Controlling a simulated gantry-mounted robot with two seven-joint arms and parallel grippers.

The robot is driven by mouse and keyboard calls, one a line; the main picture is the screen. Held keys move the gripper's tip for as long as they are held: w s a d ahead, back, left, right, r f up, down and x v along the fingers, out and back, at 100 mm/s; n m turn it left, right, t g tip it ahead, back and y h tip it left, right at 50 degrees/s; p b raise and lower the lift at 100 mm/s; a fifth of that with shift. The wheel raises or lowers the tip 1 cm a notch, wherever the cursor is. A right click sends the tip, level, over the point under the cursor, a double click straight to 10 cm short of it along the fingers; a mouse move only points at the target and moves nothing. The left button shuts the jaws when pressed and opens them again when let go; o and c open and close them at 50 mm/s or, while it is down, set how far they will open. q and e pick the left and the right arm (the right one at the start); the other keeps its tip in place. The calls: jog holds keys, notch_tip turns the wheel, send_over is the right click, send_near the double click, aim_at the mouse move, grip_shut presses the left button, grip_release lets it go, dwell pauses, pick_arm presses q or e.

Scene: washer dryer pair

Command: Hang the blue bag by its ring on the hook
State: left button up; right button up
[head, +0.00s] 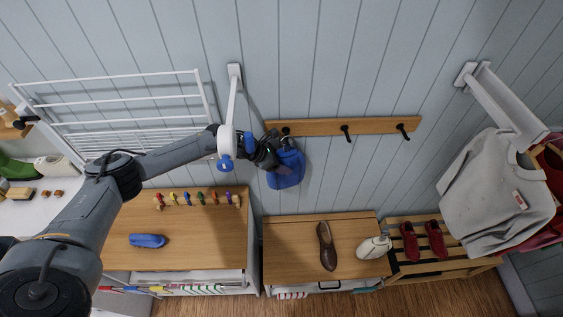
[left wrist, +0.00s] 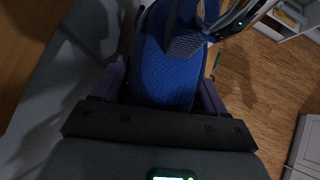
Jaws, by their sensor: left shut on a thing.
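The blue bag (head: 287,172) hangs from my left gripper (head: 268,151) in front of the panelled wall, just below the left end of the wooden hook rail (head: 375,125). My left gripper is shut on the bag near its top. The bag's ring is hidden by the gripper, and I cannot tell whether it touches a hook. Dark hooks (head: 346,132) stick out of the rail; the leftmost hook (head: 286,131) is right above the bag. In the left wrist view the bag's blue fabric (left wrist: 168,78) fills the middle. My right gripper is not in view.
A white drying rack (head: 120,100) is behind my left arm. Wooden tops below hold a brown shoe (head: 326,248) and a blue item (head: 147,241). A grey sweater (head: 490,190) hangs at right.

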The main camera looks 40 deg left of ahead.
pick_arm(q)
jog(key=shift+r, duration=0.1)
jog(key=o, duration=1.4)
jog(key=shift+o, duration=0.3)
jog(key=shift+s+a, duration=0.1)
